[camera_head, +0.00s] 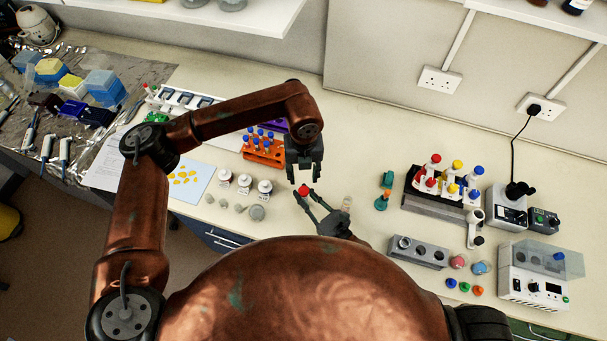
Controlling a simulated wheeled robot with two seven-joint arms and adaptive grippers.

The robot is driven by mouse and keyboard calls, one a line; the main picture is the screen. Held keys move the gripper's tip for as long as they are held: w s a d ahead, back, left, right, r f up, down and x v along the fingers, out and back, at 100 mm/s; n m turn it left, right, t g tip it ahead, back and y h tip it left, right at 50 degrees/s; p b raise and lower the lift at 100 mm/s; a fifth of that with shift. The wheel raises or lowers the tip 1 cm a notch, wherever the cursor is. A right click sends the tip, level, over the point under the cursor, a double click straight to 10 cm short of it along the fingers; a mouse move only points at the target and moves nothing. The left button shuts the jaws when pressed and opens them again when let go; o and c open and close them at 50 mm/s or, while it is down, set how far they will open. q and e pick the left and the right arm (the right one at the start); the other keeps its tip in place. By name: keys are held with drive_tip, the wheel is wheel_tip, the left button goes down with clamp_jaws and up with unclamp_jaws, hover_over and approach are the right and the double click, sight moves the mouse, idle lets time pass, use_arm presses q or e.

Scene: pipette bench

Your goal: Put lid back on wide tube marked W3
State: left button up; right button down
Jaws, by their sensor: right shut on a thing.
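My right gripper (305,193) comes up from the lower middle, with its fingers closed on a small red lid-like thing (304,190). Whether a tube is under the red thing cannot be told. My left gripper (304,178) hangs from above, just behind the red thing, with its fingers apart and nothing seen between them. No W3 mark can be read in this view.
A grey block with holes (418,251), loose coloured caps (464,287) and a rack of coloured-capped tubes (440,190) are on the right. An orange tube rack (262,155) and white-lidded jars (244,181) are on the left. Clear bench lies behind the grippers.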

sight(303, 190)
use_arm(q)
drive_tip(key=shift+f, duration=4)
clamp_jaws()
